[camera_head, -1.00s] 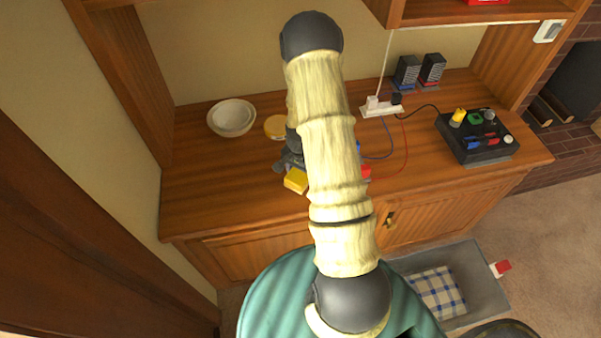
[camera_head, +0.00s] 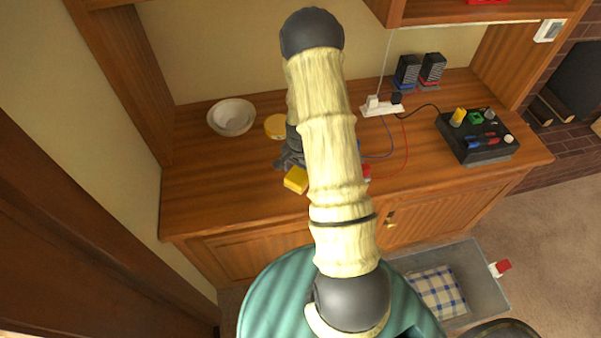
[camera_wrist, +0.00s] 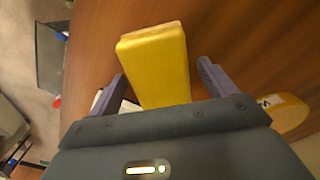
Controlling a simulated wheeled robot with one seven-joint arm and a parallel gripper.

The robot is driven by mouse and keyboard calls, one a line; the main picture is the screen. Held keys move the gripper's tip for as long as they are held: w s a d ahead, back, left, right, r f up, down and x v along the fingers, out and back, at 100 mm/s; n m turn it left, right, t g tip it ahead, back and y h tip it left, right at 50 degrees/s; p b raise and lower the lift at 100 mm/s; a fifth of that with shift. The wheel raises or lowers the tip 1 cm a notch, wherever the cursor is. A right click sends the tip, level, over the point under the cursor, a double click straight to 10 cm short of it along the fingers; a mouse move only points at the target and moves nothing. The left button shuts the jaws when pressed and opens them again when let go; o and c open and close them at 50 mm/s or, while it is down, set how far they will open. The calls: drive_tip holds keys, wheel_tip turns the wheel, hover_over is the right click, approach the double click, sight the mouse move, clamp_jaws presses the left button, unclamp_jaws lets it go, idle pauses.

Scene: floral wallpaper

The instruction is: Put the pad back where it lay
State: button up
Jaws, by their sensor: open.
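The pad looks to be the yellow block (camera_head: 296,180) on the wooden counter (camera_head: 215,190), near its front edge. In the wrist view the yellow block (camera_wrist: 157,62) lies between the two spread fingers of my gripper (camera_wrist: 160,82), with a gap beside each finger. My gripper is open. In the head view my gripper (camera_head: 288,162) is low over the counter just behind the block, and my arm hides part of it. I cannot tell whether the block touches the counter fully.
A grey bin (camera_head: 478,277) with a checked cloth is on the floor.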

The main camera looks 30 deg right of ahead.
sight(301, 172)
wheel_tip(301, 172, up, 11)
drive_tip(key=shift+r+b, duration=0.15)
drive_tip(key=shift+b, duration=0.3)
idle(0.4)
drive_tip(key=s+a+r+n+t, duration=0.2)
drive_tip(key=s+a+r+n, duration=0.9)
drive_tip(key=s+a+n, duration=0.1)
drive_tip(key=shift+s+a+r+t, duration=0.25)
drive_tip(key=shift+a+r+t, duration=0.1)
drive_tip(key=shift+a, duration=0.45)
drive_tip(key=shift+r, duration=0.1)
drive_tip(key=p+v, duration=0.1)
drive_tip(key=p, duration=0.1)
drive_tip(key=p+v, duration=0.1)
drive_tip(key=v, duration=0.1)
drive_tip(key=shift+w+r+p, duration=0.35)
drive_tip(key=shift+p, duration=0.05)
